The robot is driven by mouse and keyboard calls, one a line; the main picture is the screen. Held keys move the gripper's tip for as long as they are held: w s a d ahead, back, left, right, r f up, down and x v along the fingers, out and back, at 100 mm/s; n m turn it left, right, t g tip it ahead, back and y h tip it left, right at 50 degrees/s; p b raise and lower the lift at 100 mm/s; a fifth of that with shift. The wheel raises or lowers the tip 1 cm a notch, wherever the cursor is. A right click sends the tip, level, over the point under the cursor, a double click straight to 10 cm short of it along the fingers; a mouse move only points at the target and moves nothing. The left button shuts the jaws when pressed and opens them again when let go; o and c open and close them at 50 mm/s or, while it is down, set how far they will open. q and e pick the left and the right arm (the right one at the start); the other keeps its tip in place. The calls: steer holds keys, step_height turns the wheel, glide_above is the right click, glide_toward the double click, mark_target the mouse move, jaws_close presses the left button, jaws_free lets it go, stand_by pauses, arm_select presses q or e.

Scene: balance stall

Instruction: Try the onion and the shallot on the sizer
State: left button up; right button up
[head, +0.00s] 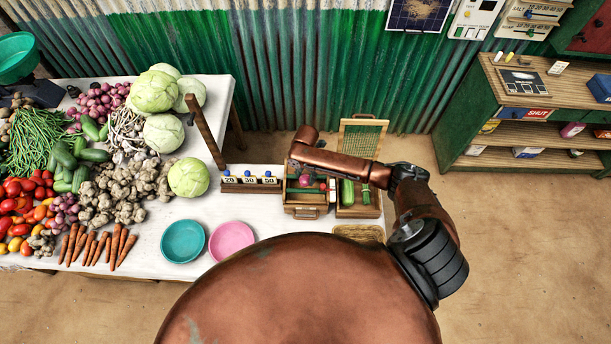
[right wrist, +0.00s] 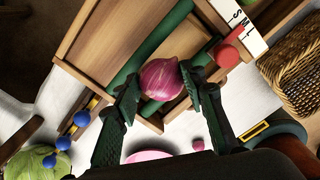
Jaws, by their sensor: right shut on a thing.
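The sizer is a wooden box (head: 305,211) with green rollers at the right end of the white table. Its wood panel (right wrist: 125,35), green rollers and S, M, L strip (right wrist: 243,22) fill the upper right wrist view. My right gripper (right wrist: 160,82) is shut on a round, striped purple-red bulb, which looks like the onion (right wrist: 160,78). It holds the onion over the rollers; I cannot tell if they touch. The onion also shows in the head view (head: 305,181) beneath my arm. A small pink round thing (right wrist: 198,145) lies lower; I cannot tell if it is the shallot. My left gripper is out of view.
A rack numbered 20, 30, 50 (head: 250,180) with blue balls stands left of the sizer. A tray with green vegetables (head: 347,192) and a wicker basket (right wrist: 297,75) are to its right. Teal (head: 183,241) and pink (head: 231,242) plates lie left. Vegetables crowd the table's left.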

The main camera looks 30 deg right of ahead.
stand_by(0.4)
steer(key=o, duration=1.2)
steer(key=o, duration=0.6)
steer(key=shift+r, duration=0.1)
steer(key=shift+r+p, duration=3.5)
steer(key=shift+p, duration=0.15)
steer(key=shift+f, duration=0.1)
